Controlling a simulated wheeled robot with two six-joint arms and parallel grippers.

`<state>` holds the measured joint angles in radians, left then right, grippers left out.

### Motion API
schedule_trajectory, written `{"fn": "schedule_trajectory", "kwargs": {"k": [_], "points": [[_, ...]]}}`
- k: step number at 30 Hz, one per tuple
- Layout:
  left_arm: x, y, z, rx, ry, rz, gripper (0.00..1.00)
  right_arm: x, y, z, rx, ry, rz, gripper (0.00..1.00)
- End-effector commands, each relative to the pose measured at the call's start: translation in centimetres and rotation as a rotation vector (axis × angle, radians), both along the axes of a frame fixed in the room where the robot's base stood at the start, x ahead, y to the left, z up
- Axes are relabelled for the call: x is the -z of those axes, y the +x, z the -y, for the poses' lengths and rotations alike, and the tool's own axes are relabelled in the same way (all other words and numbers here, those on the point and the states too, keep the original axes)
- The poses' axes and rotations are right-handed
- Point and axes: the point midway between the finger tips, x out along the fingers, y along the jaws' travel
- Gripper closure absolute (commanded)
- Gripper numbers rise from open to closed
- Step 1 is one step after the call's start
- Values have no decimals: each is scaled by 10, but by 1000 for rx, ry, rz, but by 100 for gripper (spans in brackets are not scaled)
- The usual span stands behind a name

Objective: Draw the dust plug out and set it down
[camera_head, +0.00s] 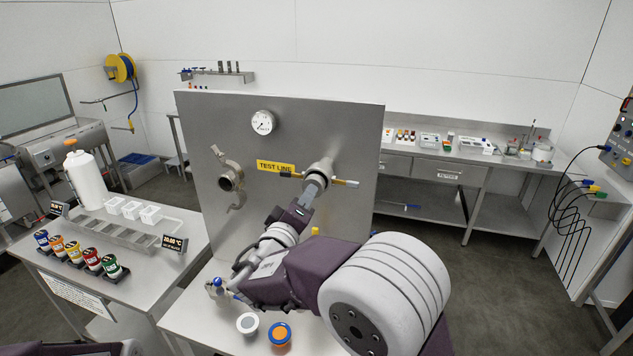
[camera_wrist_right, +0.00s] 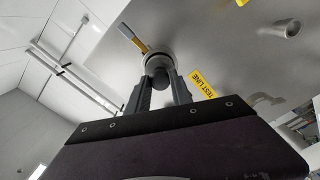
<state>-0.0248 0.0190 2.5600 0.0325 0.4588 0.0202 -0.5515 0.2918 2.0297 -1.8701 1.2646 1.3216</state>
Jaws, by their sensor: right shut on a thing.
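The upright steel panel (camera_head: 240,115) carries a yellow TEST LINE label and, to its right, a round metal port (camera_head: 321,172) with a yellow-handled valve lever. My right gripper (camera_head: 308,194) reaches up to this port. In the right wrist view, the right gripper's fingers (camera_wrist_right: 160,88) are shut on a dark round dust plug (camera_wrist_right: 157,70), right in front of the port (camera_wrist_right: 155,58). The gripper hides much of the plug, and I cannot tell how far it sits in the port. My left gripper is not in view.
A white-and-grey cap (camera_head: 248,323) and an orange-and-blue cap (camera_head: 279,333) rest on the front bench (camera_head: 190,318). An open clamp fitting (camera_head: 230,180) and a gauge (camera_head: 263,122) are on the panel. The left table (camera_head: 185,232) holds coloured jars and a white bottle (camera_head: 86,178).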

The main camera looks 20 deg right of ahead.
Motion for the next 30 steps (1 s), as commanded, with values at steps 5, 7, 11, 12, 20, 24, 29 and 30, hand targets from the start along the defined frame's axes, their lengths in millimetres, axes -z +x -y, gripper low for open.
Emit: {"fn": "schedule_trajectory", "kwargs": {"k": [5,7,11,12,20,24,29,30], "points": [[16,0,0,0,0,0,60,3,-13,-10,-3,1,3,100],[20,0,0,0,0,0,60,3,-19,-14,-3,1,4,100],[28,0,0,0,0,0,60,3,-30,-21,-3,2,4,100],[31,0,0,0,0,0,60,3,-33,-23,-3,1,3,100],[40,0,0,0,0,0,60,1,-48,-33,-2,0,1,100],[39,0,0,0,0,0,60,0,-49,-33,-1,1,1,100],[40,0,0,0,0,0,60,3,-49,-35,-5,-1,0,100],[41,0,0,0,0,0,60,9,-47,-38,-8,-3,-2,100]]}}
